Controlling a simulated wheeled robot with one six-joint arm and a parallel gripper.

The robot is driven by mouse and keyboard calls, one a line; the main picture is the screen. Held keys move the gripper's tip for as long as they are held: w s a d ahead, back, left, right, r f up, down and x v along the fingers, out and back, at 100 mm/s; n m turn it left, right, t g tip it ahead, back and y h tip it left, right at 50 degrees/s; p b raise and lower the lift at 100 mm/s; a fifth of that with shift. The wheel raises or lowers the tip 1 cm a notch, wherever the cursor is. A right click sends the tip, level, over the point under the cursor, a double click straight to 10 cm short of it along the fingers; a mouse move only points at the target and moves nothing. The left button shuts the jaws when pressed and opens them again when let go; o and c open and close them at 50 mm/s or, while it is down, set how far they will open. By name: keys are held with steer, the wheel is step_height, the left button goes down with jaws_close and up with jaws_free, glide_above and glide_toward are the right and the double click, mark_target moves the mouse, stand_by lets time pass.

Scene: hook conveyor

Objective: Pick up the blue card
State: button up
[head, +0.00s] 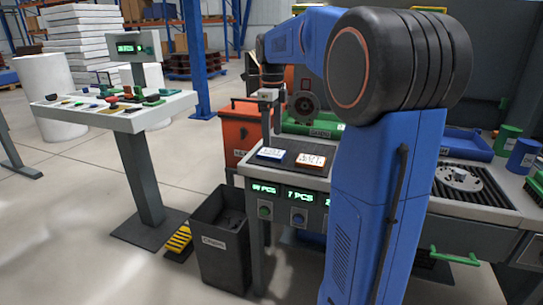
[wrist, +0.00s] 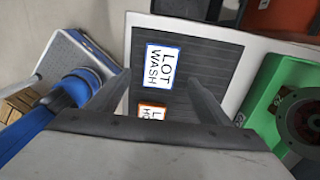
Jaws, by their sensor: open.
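The blue card (wrist: 161,66), white with a blue border and the words "LOT WASH", lies flat on a dark ribbed mat in the wrist view. In the head view the blue card (head: 271,153) lies on the left of the mat at the bench's left end. My gripper (head: 268,96) is above the cards in the head view, pointing down. In the wrist view my gripper (wrist: 156,80) is open and empty, its two fingers on either side of the card in the picture. It looks apart from the card; the exact height is unclear.
An orange-bordered card (wrist: 152,111) lies next to the blue one, partly hidden by my gripper. The dark mat (wrist: 215,60) has bare room to its right. A dark bin (head: 222,238) stands on the floor.

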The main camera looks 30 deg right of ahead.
mark_target(272, 153)
steer(key=shift+w+f, duration=0.1)
steer(key=shift+f, duration=2.9)
steer(key=c, duration=1.1)
